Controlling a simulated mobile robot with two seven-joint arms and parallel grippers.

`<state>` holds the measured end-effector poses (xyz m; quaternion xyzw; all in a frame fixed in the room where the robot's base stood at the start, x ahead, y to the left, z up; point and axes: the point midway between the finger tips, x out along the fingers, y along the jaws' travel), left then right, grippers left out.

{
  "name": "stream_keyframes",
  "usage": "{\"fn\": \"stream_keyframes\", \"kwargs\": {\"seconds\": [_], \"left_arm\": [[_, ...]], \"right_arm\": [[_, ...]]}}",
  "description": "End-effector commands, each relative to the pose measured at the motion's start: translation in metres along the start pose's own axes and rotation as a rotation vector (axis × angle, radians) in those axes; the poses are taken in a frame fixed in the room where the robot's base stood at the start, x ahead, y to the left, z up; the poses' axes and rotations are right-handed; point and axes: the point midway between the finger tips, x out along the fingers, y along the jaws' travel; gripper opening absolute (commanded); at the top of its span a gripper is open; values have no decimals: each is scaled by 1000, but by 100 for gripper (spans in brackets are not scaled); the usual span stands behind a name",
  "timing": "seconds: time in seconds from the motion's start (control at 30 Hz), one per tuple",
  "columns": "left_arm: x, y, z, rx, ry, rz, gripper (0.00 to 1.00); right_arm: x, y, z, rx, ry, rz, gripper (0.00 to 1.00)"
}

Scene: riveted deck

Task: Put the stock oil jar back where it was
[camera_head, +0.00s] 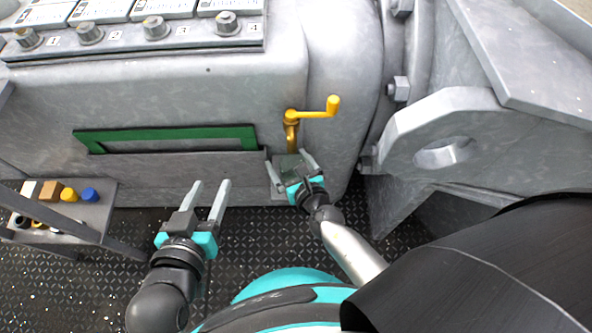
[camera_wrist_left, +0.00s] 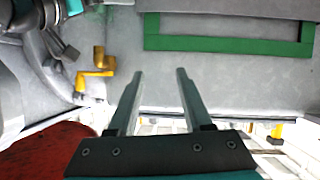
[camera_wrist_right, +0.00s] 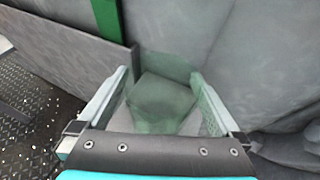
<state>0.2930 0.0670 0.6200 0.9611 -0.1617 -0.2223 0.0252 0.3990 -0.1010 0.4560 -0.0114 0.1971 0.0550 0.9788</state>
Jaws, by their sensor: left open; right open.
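A see-through dark green jar (camera_wrist_right: 163,103), which looks like the stock oil jar, stands between the fingers of my right gripper (camera_wrist_right: 160,73) in the right wrist view. Its lower part is hard to make out. In the head view the jar (camera_head: 291,166) shows faintly just below a yellow crank, by a small grey plate (camera_head: 276,180) on the machine wall. My right gripper is open, one finger on each side of the jar; I cannot tell whether they touch it. My left gripper (camera_head: 211,183) is open and empty, in front of the wall.
The yellow crank (camera_head: 313,112) sticks out above my right gripper. A green-framed panel (camera_head: 165,134) is on the wall to the left. A small shelf (camera_head: 97,213) with coloured blocks stands at left. A grey lug (camera_head: 447,115) juts out at right. Dark deck lies below.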

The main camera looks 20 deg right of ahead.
Motion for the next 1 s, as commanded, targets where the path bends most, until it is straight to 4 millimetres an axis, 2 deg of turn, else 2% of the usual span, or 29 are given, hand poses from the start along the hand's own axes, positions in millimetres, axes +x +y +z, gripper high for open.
{"fn": "stream_keyframes", "kwargs": {"seconds": [0.1, 0.47, 1.0], "left_arm": [[-1, -6, -1, 7, -40, -15, 50], [-14, -26, 9, 27, -247, -72, 50], [-55, -55, 21, 25, -564, -167, 50]], "right_arm": [[-3, 0, 3, 0, 1, 0, 100], [-36, -1, 3, -1, 1, -1, 100], [-94, 0, 3, -2, 1, 1, 100]]}}
